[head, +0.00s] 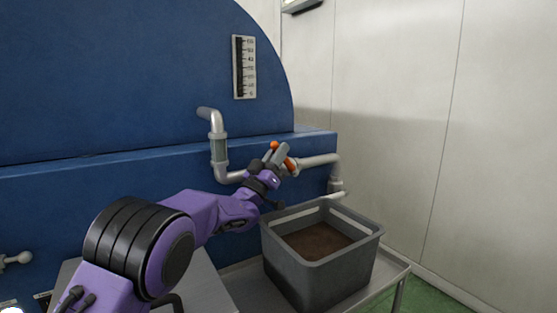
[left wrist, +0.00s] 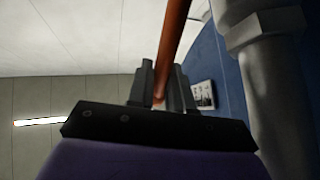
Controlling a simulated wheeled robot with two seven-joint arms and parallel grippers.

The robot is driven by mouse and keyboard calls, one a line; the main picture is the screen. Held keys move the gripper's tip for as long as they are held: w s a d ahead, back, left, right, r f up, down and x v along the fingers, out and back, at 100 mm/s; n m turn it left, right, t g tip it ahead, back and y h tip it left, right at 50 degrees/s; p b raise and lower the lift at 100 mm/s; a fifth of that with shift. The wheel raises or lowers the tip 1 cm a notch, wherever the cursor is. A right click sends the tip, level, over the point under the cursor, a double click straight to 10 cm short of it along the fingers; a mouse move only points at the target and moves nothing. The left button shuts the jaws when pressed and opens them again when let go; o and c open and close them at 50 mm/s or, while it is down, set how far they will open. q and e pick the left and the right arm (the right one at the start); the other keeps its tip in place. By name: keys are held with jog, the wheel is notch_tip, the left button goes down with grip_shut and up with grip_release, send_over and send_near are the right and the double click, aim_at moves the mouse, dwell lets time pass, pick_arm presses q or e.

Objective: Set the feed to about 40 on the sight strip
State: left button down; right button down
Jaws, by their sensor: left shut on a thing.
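The sight strip (head: 244,67) is a white plate with a black scale, upright on the blue machine; its numbers and level are too small to read surely. It seems to show in the left wrist view as a small white plate (left wrist: 204,94). An orange lever (head: 290,163) sits at the grey pipe in front of the machine. My left gripper (head: 278,156) is shut on this lever, which rises between the fingers in the left wrist view (left wrist: 174,42). The fingers partly hide the lever and its valve. My right gripper is not in view.
The pale wall at right is clear.

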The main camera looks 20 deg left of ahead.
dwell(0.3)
pick_arm(q)
jog(key=c, duration=1.3)
grip_release()
jog(key=shift+o, duration=1)
jog(key=shift+w+d+f, duration=0.1)
jog(key=shift+w+f, duration=0.1)
jog(key=shift+w, duration=0.1)
jog(key=s+a+b, duration=0.3)
jog(key=s, duration=0.9)
jog(key=shift+s+a+f, duration=0.25)
jog(key=shift+a+f, duration=0.1)
